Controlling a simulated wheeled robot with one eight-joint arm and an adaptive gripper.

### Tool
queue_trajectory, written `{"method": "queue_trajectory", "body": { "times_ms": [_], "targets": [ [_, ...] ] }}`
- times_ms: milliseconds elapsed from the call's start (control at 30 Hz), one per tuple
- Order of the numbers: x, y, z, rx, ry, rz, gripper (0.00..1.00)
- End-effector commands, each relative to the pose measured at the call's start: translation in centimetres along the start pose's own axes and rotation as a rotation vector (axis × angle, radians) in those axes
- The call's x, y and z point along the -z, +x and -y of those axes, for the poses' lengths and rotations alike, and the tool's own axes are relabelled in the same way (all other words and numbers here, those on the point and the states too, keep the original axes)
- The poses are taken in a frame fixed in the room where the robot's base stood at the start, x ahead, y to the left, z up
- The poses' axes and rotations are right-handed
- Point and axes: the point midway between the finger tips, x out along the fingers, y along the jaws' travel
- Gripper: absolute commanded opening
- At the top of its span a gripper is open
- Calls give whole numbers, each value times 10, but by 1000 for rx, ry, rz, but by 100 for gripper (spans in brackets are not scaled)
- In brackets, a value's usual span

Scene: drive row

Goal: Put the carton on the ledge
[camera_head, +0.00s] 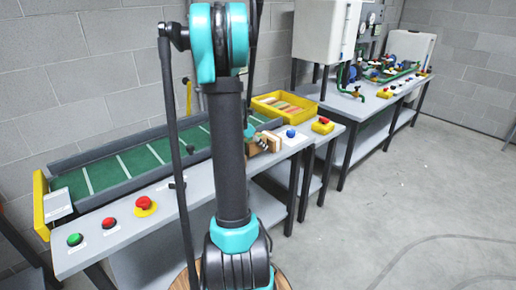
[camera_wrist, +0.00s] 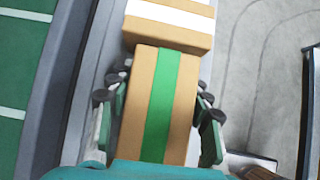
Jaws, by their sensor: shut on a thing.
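My gripper (camera_wrist: 153,100) is shut on a tan carton with a green stripe (camera_wrist: 158,85), its black-tipped fingers on either side. A second tan carton with a white stripe (camera_wrist: 170,22) sits just past its far end in the wrist view; I cannot tell whether they touch. In the head view, my gripper (camera_head: 253,138) is partly hidden by my arm, and tan carton surfaces (camera_head: 272,143) show beside it above the bench. A long grey ledge (camera_head: 122,227) runs along the front of the green conveyor; I cannot tell whether this is the task's ledge.
The green conveyor (camera_head: 118,163) has raised grey sides. Green and red buttons (camera_head: 75,239) stand on the grey surface. A yellow tray (camera_head: 283,106) and a blue button (camera_head: 291,133) are right of my arm. Open floor (camera_head: 400,200) lies at the right.

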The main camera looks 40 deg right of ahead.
Motion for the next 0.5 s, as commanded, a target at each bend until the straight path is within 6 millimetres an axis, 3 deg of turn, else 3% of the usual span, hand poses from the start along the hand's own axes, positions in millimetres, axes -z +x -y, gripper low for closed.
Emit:
{"method": "queue_trajectory", "body": {
  "times_ms": [167,500],
  "targets": [
    [13,17,0,0,0,0,13],
    [14,19,0,0,0,0,13]
  ]
}}
